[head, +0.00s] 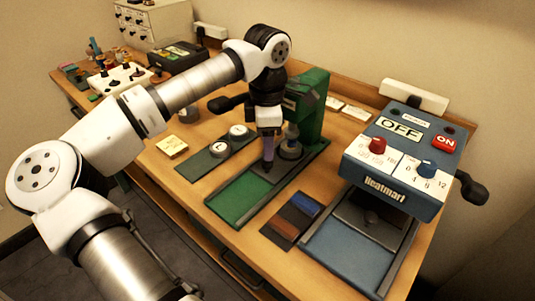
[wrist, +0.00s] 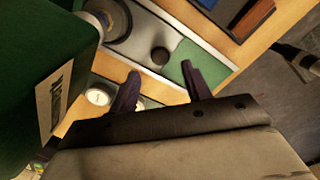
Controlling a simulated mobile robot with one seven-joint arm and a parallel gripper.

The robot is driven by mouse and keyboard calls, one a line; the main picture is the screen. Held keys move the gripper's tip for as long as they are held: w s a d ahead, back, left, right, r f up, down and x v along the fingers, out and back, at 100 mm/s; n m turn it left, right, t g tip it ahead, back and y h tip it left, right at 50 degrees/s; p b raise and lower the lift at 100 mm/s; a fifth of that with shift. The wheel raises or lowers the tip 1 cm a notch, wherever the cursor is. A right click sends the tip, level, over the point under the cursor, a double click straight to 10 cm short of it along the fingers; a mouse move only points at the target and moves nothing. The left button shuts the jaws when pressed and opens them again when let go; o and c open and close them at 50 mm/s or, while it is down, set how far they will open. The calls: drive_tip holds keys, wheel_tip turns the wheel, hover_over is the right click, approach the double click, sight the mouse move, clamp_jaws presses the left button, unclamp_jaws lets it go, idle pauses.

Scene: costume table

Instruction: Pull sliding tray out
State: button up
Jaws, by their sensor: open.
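The green press (head: 312,100) stands at the back of the table with a long green base (head: 240,203) reaching forward. A grey sliding tray (head: 290,172) sits on this base near the press. In the wrist view the grey tray (wrist: 148,22) carries a round metal piece (wrist: 108,18) and a dark knob (wrist: 160,56) near its front edge. My gripper (head: 267,165) points down over the tray. In the wrist view my gripper (wrist: 162,88) is open, its fingers spread apart with the knob showing beyond the gap. I cannot tell whether a finger touches the knob.
A blue heat press (head: 400,155) with its own base (head: 345,255) stands at the right. Coloured swatches (head: 296,214) lie between the presses. Button-like discs (head: 219,149) and yellow notes (head: 172,146) lie to the left. A control box (head: 120,78) and drawers (head: 153,22) stand farther back.

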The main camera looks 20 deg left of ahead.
sight(282, 156)
drive_tip(key=shift+f+p, duration=0.35)
drive_tip(key=shift+f, duration=2.3)
clamp_jaws()
